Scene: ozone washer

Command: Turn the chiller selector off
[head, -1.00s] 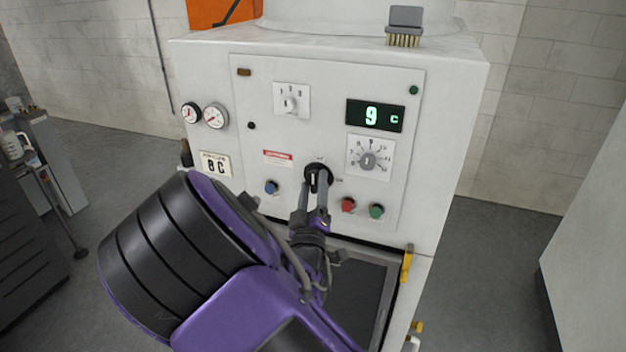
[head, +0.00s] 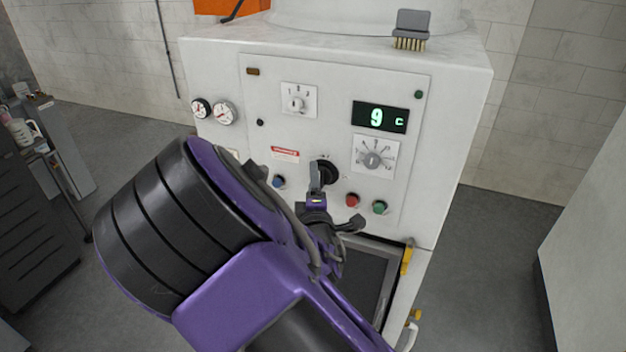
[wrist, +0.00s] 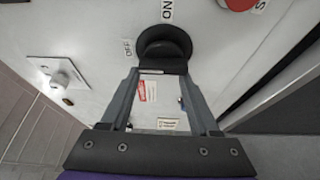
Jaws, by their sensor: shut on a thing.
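A round black selector knob (head: 328,173) sits low in the middle of the white front panel. In the wrist view this knob (wrist: 165,45) has an ON label at its top and an OFF label (wrist: 128,48) at its left. My gripper (head: 317,183) reaches it from the front and is shut on its raised grip. In the wrist view my gripper (wrist: 163,76) has one finger on each side of the grip, and the tips hide part of it. I cannot tell exactly which label the grip points to.
Above are a small white selector (head: 297,102), a numbered dial (head: 373,158) and a display (head: 380,116) reading 9 C. A brush (head: 411,30) stands on top.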

